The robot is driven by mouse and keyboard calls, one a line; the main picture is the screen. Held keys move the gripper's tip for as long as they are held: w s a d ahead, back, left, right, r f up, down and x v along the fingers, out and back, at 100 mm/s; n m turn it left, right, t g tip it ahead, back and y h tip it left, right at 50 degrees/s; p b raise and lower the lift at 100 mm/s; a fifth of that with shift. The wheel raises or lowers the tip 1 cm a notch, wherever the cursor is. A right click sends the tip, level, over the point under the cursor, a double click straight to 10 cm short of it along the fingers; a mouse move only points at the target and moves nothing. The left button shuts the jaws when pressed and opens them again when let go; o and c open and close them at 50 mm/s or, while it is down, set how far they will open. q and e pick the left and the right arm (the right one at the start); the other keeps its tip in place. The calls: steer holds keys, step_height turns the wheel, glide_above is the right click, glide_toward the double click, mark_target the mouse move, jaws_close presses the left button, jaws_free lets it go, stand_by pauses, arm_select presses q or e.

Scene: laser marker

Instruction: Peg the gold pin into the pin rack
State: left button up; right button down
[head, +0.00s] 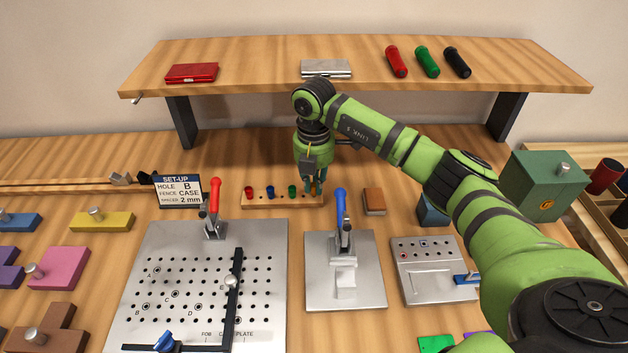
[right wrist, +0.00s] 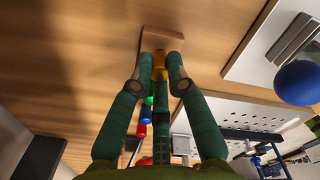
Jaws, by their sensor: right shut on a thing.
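The pin rack (head: 283,202) is a long wooden strip on the table, with red (head: 248,192), blue (head: 270,192) and green (head: 292,190) pins standing in it. My right gripper (head: 314,187) points down at the rack's right end. In the right wrist view the gripper's fingers (right wrist: 160,72) are shut on the gold pin (right wrist: 160,60), with the end of the rack (right wrist: 158,36) just beyond it. The fingers mostly hide the gold pin in the head view. I cannot tell whether its tip is in a hole. My left gripper is out of view.
A perforated plate (head: 150,250) with a red-handled clamp (head: 213,205) and a blue-handled clamp (head: 341,215) stand in front of the rack. A set-up sign (head: 178,190) is to the left. A brown block (head: 374,201) lies right of the rack. A shelf (head: 270,78) overhangs behind.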

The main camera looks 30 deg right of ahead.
steer(key=shift+f, duration=0.35)
steer(key=c, duration=1.1)
jaws_free()
steer(key=shift+c, duration=0.2)
step_height(320, 180, up, 12)
